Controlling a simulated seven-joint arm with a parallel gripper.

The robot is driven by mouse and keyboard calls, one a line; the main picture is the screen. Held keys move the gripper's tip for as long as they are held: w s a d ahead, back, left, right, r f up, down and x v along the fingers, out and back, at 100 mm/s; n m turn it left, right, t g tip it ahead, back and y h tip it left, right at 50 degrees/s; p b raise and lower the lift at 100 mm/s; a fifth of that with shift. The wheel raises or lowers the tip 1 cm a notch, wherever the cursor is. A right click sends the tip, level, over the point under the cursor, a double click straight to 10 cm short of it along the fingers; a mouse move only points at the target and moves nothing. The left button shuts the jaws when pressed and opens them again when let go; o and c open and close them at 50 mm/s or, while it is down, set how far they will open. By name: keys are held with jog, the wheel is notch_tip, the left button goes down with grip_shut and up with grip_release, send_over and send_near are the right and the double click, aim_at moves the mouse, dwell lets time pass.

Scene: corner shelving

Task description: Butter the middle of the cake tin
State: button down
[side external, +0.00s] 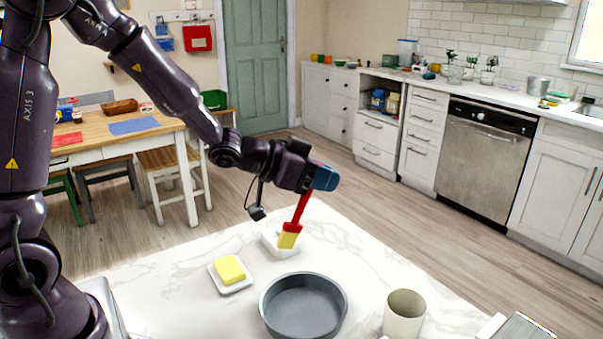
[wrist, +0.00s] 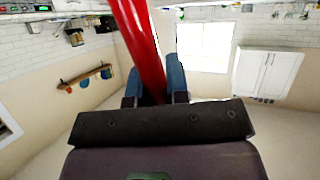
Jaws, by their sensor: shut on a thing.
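My gripper (side external: 322,178) is shut on the red handle of a pastry brush (side external: 297,214), and the handle also shows between the blue fingers in the wrist view (wrist: 145,50). The brush hangs down with its yellow bristles over a small white dish (side external: 270,241); I cannot tell whether they touch it. The round grey cake tin (side external: 303,308) stands on the marble counter in front of the brush and looks empty. A yellow block of butter (side external: 230,269) lies on a white butter dish (side external: 236,288) to the left of the tin.
A beige cup (side external: 404,313) stands right of the tin. A grey and white object (side external: 522,327) lies at the lower right edge of the picture. The marble counter (side external: 365,264) is clear behind the cup. A wooden table (side external: 98,130) stands farther back.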

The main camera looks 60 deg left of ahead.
jog(key=w+f+n+g, duration=0.1)
jog(key=w+f, duration=0.7)
jog(key=f, duration=0.2)
jog(key=shift+w+f+g+y, duration=0.2)
jog(key=shift+f+g+y, duration=0.1)
jog(key=shift+y, duration=0.1)
jog(key=shift+r, duration=0.1)
